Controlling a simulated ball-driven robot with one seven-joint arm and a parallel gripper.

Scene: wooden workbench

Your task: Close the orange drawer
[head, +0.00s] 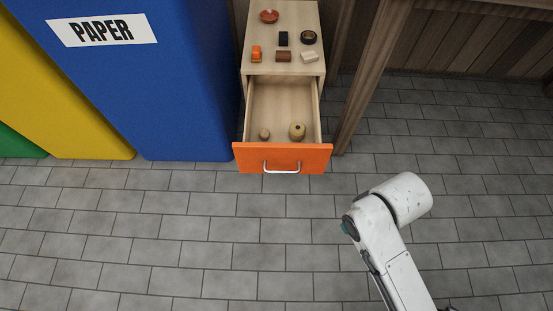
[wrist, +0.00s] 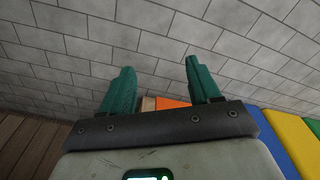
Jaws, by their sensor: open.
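The orange drawer (head: 283,158) is pulled out from a light wooden cabinet (head: 285,67), with a white handle (head: 282,167) on its front. In the head view my arm stands to the right and in front of the drawer, and my gripper's fingers are not visible there. In the wrist view my gripper (wrist: 156,88) is open and empty, with two green fingers apart. A patch of orange (wrist: 173,102) shows between them, farther off and partly hidden by the gripper.
Several small items, including a red dish (head: 269,16) and a dark round bowl (head: 308,37), stand on the cabinet top. A blue paper bin (head: 185,95) stands close to its left, and a wooden bench leg (head: 362,85) close to its right. The tiled floor in front is clear.

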